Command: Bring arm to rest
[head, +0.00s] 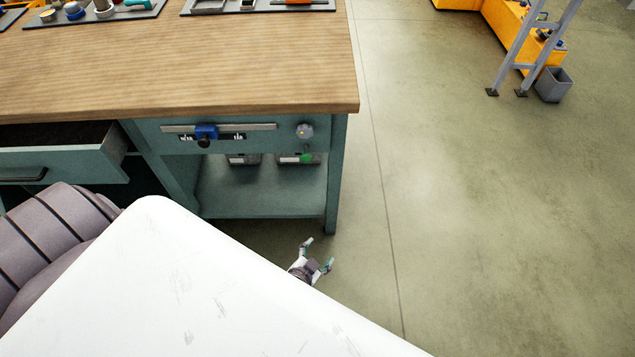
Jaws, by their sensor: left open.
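My left gripper (317,255) shows in the head view just past the edge of my white body panel. Its two teal-tipped fingers are spread apart with nothing between them. It hangs low over the floor, near the foot of the workbench's right front leg, and looks apart from it. Most of the left arm is hidden behind the white panel. My right gripper is not in view.
A workbench with a wooden top (180,60) stands ahead on the left. Its drawer (65,160) is pulled open. Tool trays (95,14) lie at the back. The concrete floor (490,210) to the right is clear up to a grey bin (553,86).

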